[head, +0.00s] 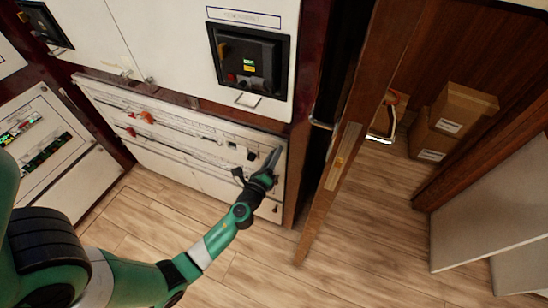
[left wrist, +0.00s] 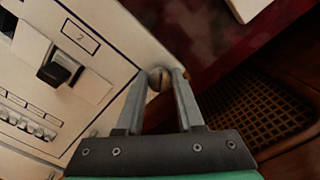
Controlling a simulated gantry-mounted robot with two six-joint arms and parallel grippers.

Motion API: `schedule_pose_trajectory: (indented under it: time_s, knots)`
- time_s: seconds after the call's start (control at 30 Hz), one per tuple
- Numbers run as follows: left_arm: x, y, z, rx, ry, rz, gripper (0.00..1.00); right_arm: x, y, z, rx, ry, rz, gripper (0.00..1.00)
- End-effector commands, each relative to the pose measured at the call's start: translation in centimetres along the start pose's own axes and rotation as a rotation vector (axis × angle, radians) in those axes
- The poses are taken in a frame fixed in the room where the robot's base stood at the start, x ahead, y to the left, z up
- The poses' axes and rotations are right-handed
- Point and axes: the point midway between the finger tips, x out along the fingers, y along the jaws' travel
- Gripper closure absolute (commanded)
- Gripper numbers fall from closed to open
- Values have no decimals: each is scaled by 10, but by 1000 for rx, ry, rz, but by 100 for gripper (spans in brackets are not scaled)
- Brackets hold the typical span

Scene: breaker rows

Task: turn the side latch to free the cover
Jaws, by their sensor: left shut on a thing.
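The cover is a long white low panel (head: 180,165) with red and black fittings in the head view. Its right edge also shows in the left wrist view (left wrist: 113,62). My left gripper (head: 274,157) reaches the upper right corner of this panel. In the left wrist view, my left gripper (left wrist: 162,78) is shut on a small rounded latch (left wrist: 155,83) at the panel's edge. The fingertips hide much of the latch, and its exact turn angle cannot be told. The latch is hidden in the head view. My right gripper is in neither view.
A white upper cabinet with a dark breaker window (head: 248,62) stands above the panel. An open wooden door (head: 345,150) is just to the right. Cardboard boxes (head: 460,108) sit beyond it. The wooden floor (head: 240,270) in front is clear.

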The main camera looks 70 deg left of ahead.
Motion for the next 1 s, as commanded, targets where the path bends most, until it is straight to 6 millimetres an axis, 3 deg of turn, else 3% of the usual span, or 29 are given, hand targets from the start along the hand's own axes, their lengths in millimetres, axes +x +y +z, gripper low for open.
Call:
schedule_pose_trajectory:
  time_s: [0.6, 1.0]
  knots:
    - [0, 4, -2, -582, 0, -1, 100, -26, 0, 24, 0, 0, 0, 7]
    - [0, 3, -2, -861, 0, 0, 100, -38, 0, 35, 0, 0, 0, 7]
